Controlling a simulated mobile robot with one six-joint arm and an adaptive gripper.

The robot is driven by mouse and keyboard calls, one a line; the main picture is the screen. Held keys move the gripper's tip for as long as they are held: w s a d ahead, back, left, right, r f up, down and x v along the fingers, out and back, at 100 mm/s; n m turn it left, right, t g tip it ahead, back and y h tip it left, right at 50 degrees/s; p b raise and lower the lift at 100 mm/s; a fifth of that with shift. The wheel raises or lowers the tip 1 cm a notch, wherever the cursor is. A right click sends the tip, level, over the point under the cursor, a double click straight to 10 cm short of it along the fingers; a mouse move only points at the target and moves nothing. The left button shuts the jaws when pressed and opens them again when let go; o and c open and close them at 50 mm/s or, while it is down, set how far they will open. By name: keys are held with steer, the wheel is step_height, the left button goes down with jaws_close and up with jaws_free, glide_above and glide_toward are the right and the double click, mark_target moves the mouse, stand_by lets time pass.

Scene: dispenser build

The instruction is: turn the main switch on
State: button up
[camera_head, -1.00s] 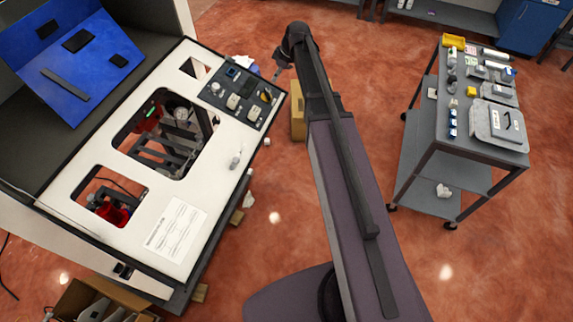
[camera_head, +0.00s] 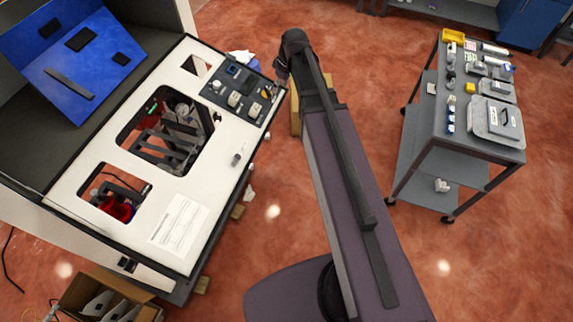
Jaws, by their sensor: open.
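The dark control panel (camera_head: 242,92) sits at the upper right corner of the white machine top. It carries a teal-blue part (camera_head: 233,71), a round pale knob (camera_head: 215,86) and pale switch blocks (camera_head: 234,99). A dark and orange part (camera_head: 266,92) is at its right edge. I cannot tell which of these is the main switch, or its position. My gripper (camera_head: 277,84) is small and dark at the far end of my arm, by the panel's upper right edge. It is open; its fingertips are hard to make out, and I cannot tell whether it touches anything.
The white machine top (camera_head: 95,224) has cut-outs showing mechanisms, with a raised blue panel (camera_head: 75,60) behind. A grey cart (camera_head: 455,142) with small parts stands at right. An open cardboard box (camera_head: 100,290) is at lower left.

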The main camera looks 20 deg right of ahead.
steer(key=s+a+f+m+h+b, duration=0.2)
steer(key=s+f+m+b, duration=0.5)
steer(key=s, duration=0.6)
step_height(320, 180, down, 18)
steer(key=s+g+b, duration=0.1)
steer(key=s+b, duration=0.1)
steer(key=b, duration=1.5)
steer(key=shift+s, duration=0.15)
